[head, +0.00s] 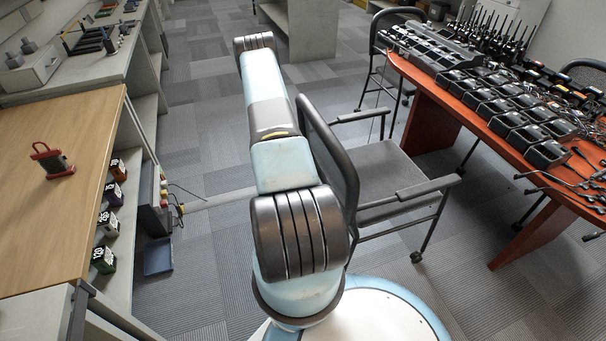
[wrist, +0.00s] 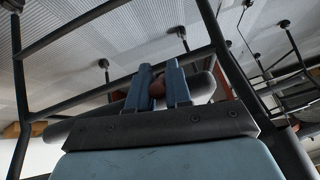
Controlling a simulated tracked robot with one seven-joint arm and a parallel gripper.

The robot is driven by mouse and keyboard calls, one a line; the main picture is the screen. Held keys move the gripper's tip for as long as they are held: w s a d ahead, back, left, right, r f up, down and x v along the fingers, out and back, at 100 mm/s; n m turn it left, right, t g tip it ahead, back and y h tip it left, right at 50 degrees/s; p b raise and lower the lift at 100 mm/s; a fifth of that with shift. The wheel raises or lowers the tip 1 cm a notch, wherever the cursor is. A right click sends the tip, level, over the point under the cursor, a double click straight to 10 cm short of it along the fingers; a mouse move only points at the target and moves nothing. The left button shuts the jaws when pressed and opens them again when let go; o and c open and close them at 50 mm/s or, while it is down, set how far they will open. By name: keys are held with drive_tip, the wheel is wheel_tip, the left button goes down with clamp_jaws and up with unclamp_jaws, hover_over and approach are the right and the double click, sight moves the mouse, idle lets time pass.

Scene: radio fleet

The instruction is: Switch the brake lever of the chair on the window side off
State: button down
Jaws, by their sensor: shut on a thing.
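A grey chair with a black frame (head: 385,165) stands just right of my arm, beside the red-brown table. Dark chair tubes (wrist: 85,28) and a caster (wrist: 180,31) show in the wrist view. My gripper (wrist: 164,82) has its two blue fingers close together among these tubes, by a thick dark bar (wrist: 203,86). It is shut on a small reddish-brown part (wrist: 157,89), partly hidden between the fingers; I cannot tell for sure whether this is the brake lever. In the head view my arm hides the gripper.
The red-brown table (head: 425,95) on the right holds rows of chargers and radios. A second chair (head: 392,45) stands behind it. A wooden-topped counter (head: 60,200) lines the left. Carpeted floor (head: 200,75) is open between them.

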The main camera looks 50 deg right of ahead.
drive_tip(key=c, duration=1.1)
unclamp_jaws()
drive_tip(key=shift+w, duration=0.1)
drive_tip(key=v, duration=1.3)
drive_tip(key=shift+a+r, duration=0.2)
drive_tip(key=shift+a, duration=0.1)
drive_tip(key=shift+w, duration=0.1)
